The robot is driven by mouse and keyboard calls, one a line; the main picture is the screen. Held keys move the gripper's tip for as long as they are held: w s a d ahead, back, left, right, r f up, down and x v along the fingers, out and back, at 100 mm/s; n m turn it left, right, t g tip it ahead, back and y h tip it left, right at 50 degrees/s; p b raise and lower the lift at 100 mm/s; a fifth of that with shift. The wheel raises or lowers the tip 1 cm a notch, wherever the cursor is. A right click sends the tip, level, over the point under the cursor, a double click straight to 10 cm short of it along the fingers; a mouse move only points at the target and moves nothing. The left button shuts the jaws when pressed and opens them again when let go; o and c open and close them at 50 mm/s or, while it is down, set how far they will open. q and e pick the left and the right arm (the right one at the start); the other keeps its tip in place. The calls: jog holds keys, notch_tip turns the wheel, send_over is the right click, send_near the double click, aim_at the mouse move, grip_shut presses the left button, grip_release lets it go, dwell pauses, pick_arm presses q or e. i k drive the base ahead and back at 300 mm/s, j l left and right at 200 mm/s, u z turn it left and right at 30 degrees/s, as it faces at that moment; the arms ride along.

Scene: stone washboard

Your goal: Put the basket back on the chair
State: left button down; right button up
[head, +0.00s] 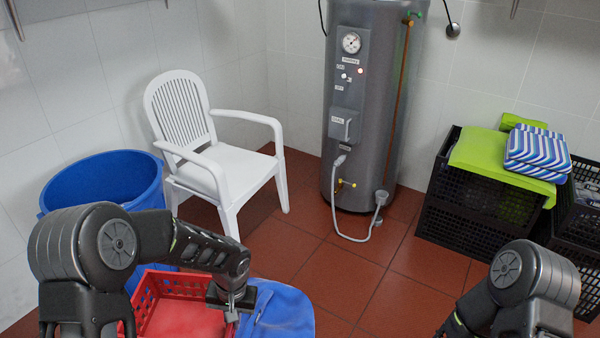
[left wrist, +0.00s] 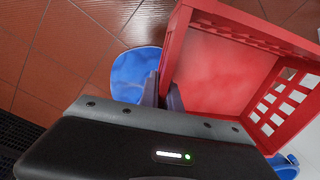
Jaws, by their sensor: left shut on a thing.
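The red plastic basket (head: 178,318) is at the bottom of the head view, its lower part cut off by the frame. My left gripper (head: 232,312) is shut on the basket's right-hand wall. The left wrist view shows the fingers (left wrist: 162,92) at the wall of the basket (left wrist: 222,75), which appears empty inside. The white plastic chair (head: 232,170) stands against the back-left wall with a bare seat, behind and above the basket in the picture. My right gripper is out of view; only part of its arm shows at lower right.
A blue tub (head: 105,180) stands left of the chair. A blue object (head: 280,312) lies beside the gripper. A grey boiler (head: 362,110) stands right of the chair. Black crates (head: 480,195) with folded towels (head: 538,150) are at right. The red tiled floor (head: 340,275) between is clear.

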aim_at(234, 170)
jog(key=i+l, duration=0.2)
jog(key=l, duration=0.15)
jog(key=i+l+u, duration=0.1)
jog(key=l, duration=0.25)
jog(key=i+l, duration=0.3)
jog(key=i+l+u, duration=0.1)
jog(key=l, duration=0.3)
jog(key=i+l, duration=0.45)
jog(key=l, duration=0.3)
jog(key=i+l+u, duration=0.1)
jog(key=l, duration=0.25)
jog(key=i+l+u, duration=0.1)
jog(key=i, duration=0.45)
jog(key=i+l, duration=0.15)
jog(key=i, duration=0.4)
jog(key=i+l+u, duration=0.15)
jog(key=i, duration=0.4)
jog(key=i+j, duration=0.3)
jog(key=i, duration=0.15)
jog(key=i+j+u, duration=0.15)
jog(key=i+j, duration=0.2)
jog(key=i, duration=0.1)
